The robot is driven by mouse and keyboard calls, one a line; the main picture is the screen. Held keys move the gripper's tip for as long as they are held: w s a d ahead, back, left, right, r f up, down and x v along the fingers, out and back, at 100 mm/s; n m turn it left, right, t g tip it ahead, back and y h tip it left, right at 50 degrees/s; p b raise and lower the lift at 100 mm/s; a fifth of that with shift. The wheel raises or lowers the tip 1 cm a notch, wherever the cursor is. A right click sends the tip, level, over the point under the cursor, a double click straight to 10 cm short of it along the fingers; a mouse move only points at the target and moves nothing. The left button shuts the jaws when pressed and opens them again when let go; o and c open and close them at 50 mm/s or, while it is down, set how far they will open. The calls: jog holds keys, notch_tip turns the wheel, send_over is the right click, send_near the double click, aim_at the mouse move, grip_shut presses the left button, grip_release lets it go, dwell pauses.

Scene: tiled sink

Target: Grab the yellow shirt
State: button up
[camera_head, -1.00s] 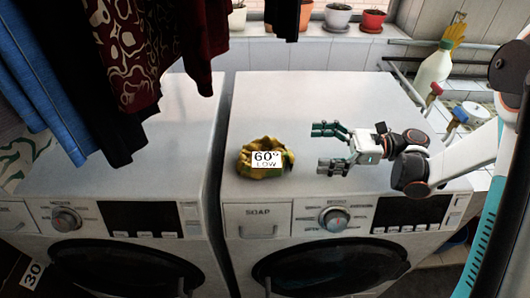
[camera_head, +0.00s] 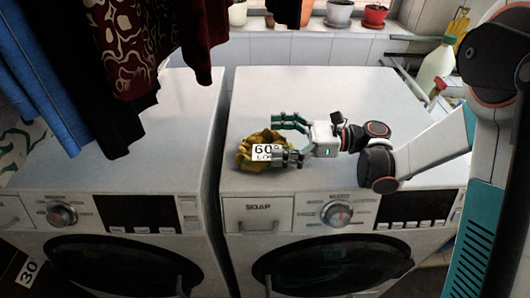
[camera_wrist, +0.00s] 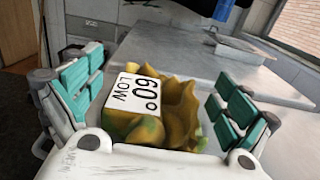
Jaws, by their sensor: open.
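The yellow shirt (camera_head: 250,148) is a crumpled yellow-green bundle on top of the right washing machine, near its left edge. A white tag (camera_head: 265,152) reading "60° LOW" shows on it. My gripper (camera_head: 281,138) is open, with one finger on the far side of the bundle and one on the near side, partly in front of the tag. In the wrist view the shirt (camera_wrist: 182,108) lies between the two teal-padded fingers, with gaps at the sides. I cannot tell whether either finger touches it.
Two washing machines stand side by side, the right one (camera_head: 350,100) with a clear top behind my gripper. Dark clothes (camera_head: 130,60) and blue cloth (camera_head: 40,80) hang at the upper left. A bottle (camera_head: 436,68) stands at the right, and potted plants (camera_head: 339,12) line the sill.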

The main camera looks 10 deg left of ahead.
jog(key=x, duration=0.2)
jog(key=shift+a, duration=0.3)
jog(key=c, duration=1.3)
jog(key=shift+o, duration=0.2)
jog(key=shift+r, duration=0.1)
